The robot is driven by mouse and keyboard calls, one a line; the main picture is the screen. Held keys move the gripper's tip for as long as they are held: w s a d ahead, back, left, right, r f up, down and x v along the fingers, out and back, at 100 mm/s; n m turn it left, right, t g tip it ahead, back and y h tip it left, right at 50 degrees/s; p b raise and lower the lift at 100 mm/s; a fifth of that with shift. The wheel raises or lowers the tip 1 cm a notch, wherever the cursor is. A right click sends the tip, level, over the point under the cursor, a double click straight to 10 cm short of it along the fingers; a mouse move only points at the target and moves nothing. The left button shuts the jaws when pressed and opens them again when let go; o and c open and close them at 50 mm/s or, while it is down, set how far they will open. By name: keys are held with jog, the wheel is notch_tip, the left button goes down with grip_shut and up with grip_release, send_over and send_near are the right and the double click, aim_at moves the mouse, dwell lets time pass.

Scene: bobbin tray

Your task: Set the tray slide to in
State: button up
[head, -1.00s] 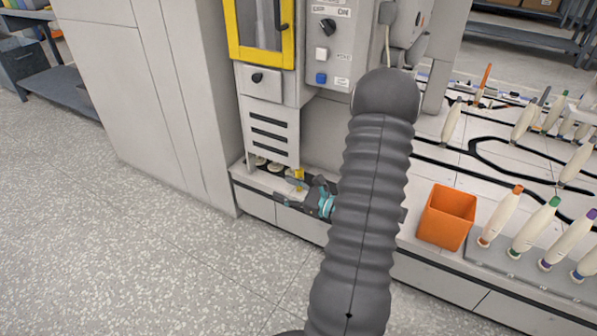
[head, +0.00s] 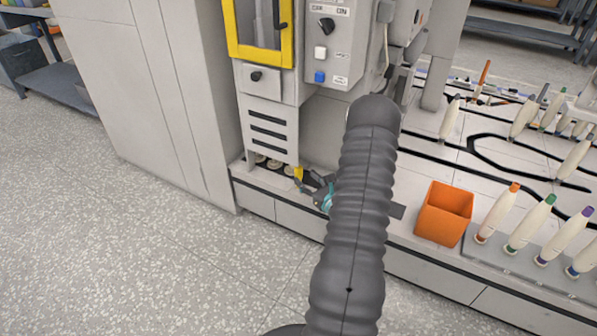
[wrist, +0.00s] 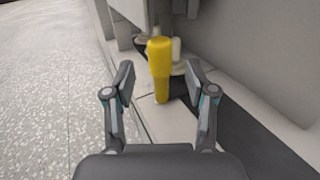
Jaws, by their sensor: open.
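The tray slide's yellow handle (head: 298,173) stands at the foot of the machine, at the right end of a low opening with pale round bobbins (head: 274,164). In the wrist view the yellow handle (wrist: 160,68) is upright, ahead of my gripper and roughly centred between its fingers. My gripper (wrist: 159,76) is open and empty, with a gap on both sides of the handle; I see no contact. In the head view my gripper (head: 312,184) is just right of the handle, partly hidden by my arm. The tray is mostly hidden under the machine.
An orange bin (head: 444,214) stands right of my arm on the bench. Several cream bobbins with coloured tips (head: 531,223) stand right of it. The machine's grey wall (wrist: 245,60) rises close on the right in the wrist view. The floor in front is clear.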

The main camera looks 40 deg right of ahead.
aim_at(301, 174)
jog(key=shift+w+d, duration=0.2)
jog(key=shift+w, duration=2.4)
grip_shut()
